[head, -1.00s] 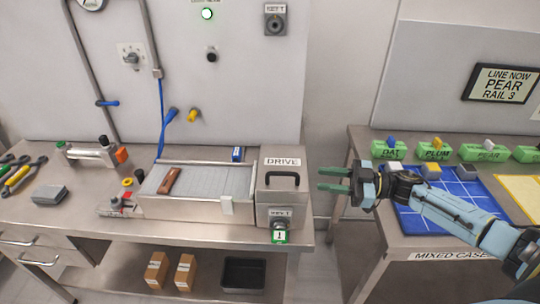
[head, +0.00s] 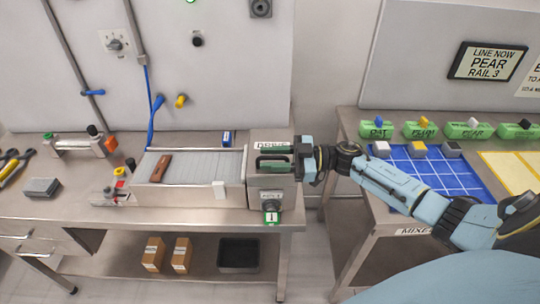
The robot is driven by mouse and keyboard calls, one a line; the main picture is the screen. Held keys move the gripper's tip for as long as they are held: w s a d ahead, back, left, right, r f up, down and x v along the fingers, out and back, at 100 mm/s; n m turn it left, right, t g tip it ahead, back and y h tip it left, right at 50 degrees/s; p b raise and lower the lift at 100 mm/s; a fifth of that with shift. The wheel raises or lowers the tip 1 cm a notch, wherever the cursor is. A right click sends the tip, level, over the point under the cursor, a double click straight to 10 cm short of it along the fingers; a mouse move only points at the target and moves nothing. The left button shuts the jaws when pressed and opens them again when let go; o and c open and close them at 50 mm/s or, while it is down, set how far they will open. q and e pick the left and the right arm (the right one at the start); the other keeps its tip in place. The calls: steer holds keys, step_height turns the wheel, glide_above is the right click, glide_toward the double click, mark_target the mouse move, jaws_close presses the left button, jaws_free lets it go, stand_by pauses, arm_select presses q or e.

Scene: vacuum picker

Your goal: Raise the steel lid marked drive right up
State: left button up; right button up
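The steel lid marked drive (head: 285,181) is the top of the box at the right end of the small conveyor. It looks down, and its label is partly covered by my gripper. Its black handle (head: 271,159) is largely hidden behind the green fingers. My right gripper (head: 273,158) reaches in from the right at the handle. Its two fingers look apart, one on the far side and one on the near side of the handle. Whether they touch it, I cannot tell. My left gripper is not in view.
A blue gridded mat (head: 440,178) and several green blocks lie on the right table. A gap separates the tables.

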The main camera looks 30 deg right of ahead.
steer(key=shift+w+a, duration=0.15)
steer(key=shift+a, duration=0.1)
jaws_close()
